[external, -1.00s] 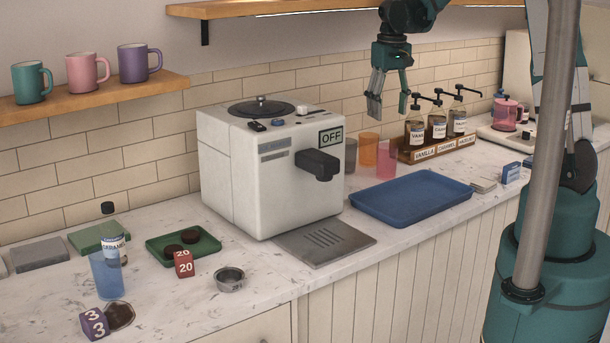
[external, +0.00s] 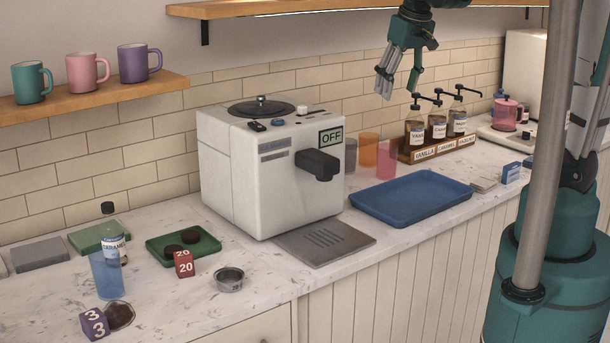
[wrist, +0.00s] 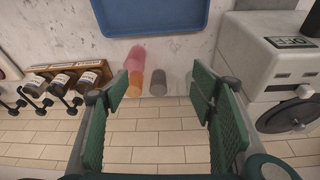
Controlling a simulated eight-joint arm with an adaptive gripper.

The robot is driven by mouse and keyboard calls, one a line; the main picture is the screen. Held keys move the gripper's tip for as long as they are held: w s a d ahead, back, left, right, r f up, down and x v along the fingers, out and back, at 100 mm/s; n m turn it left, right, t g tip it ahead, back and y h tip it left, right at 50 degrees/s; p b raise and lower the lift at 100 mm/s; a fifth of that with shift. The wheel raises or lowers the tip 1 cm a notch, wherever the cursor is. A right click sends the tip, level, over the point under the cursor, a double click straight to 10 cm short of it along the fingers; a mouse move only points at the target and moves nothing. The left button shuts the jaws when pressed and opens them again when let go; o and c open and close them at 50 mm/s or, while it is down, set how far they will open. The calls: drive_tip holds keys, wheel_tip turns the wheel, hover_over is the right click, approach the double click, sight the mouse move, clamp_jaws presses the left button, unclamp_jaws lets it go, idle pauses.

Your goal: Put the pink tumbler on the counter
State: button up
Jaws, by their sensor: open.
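The pink tumbler (external: 387,160) is translucent and stands upright on the marble counter (external: 400,239), between the orange tumbler and the syrup rack. In the wrist view the pink tumbler (wrist: 136,57) lies beyond the fingertips, near the blue tray, partly overlapped by the orange tumbler. My gripper (external: 399,92) is open and empty, high above the tumblers and the syrup bottles. In the wrist view its fingers (wrist: 160,92) are spread wide, with the tumblers appearing in the gap between them.
The orange tumbler (external: 368,149) and grey tumbler (external: 350,155) stand beside the pink one. Syrup bottles (external: 437,126) with tall pumps are close on the right. The coffee machine (external: 260,175) stands left, the blue tray (external: 410,201) in front. A wooden shelf (external: 270,8) runs above.

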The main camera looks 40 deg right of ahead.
drive_tip(key=s+a+t, duration=0.2)
drive_tip(key=s+a, duration=0.2)
drive_tip(key=s, duration=0.4)
drive_tip(key=s+a+r+n+t, duration=0.1)
drive_tip(key=s+a, duration=0.2)
drive_tip(key=s, duration=0.5)
drive_tip(key=shift+s+a+r+t+y, duration=0.2)
drive_tip(key=shift+a+t+y, duration=0.1)
drive_tip(key=shift+a+t, duration=0.1)
